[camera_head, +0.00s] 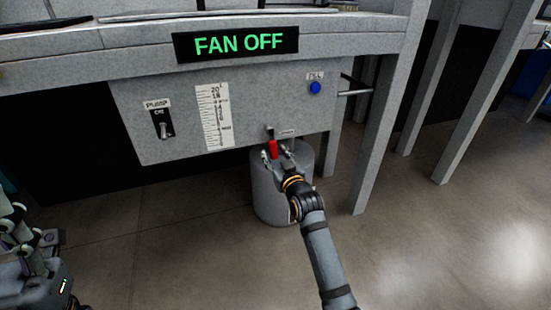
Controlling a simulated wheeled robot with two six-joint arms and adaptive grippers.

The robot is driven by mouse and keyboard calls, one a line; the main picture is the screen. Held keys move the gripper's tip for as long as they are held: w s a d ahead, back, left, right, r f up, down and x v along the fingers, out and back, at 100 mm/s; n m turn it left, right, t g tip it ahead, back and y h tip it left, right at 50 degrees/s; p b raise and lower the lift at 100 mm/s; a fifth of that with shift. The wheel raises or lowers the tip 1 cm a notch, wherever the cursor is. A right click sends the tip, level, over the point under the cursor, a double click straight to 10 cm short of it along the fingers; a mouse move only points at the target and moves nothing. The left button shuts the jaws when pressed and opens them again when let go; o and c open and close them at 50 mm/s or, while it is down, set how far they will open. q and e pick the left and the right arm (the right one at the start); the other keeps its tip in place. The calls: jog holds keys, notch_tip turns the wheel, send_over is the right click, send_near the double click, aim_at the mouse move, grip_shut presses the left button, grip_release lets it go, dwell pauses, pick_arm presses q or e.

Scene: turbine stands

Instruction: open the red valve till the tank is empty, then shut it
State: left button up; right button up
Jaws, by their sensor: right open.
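The red valve (273,149) has a short red handle that stands roughly vertical below a dark stem at the lower edge of the grey panel (180,90). My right gripper (276,158) is open at the handle, with a finger on either side of it; I cannot tell if they touch it. A white scale (214,116) with dark marks is on the panel; I cannot make out a liquid level in it. No tank is clearly identifiable. Part of my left gripper (25,235) shows at the lower left edge, and its jaws are unclear.
A grey drum (268,195) stands on the floor under the valve, behind my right gripper. The panel also bears a pump switch (161,124) and a blue button (316,88). A green-lettered display (236,44) reads FAN OFF. A bench leg (378,130) stands to the right.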

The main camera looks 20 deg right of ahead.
grip_shut()
dwell(0.4)
